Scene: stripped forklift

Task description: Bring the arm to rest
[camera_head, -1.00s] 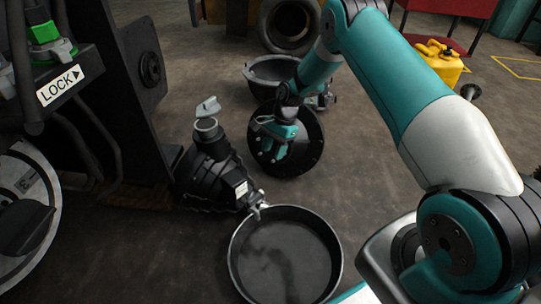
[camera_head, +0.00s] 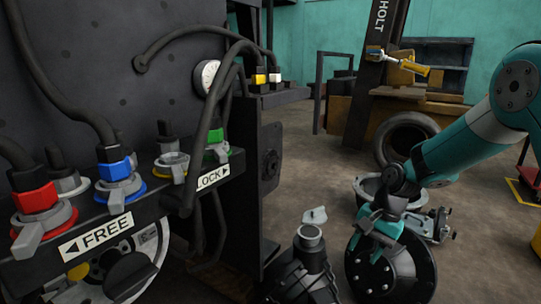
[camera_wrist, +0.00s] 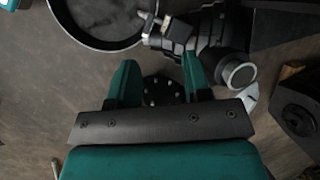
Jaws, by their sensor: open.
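My gripper (camera_head: 378,236) is teal and hangs at the end of my teal and white arm at the right of the head view. It points down over a black round flange (camera_head: 408,272) with bolts around it. In the wrist view my gripper (camera_wrist: 160,72) shows two teal fingers spread apart with nothing held between them. The dark bolted flange (camera_wrist: 158,92) shows below and between the fingers. I cannot tell how large the gap to it is.
A black fitting with a grey neck (camera_head: 309,238) stands left of the flange, near a grey wing-shaped piece (camera_head: 315,215). A black pan (camera_wrist: 62,14) lies beyond the fingers. The forklift's valve panel (camera_head: 150,200) with coloured couplings fills the left.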

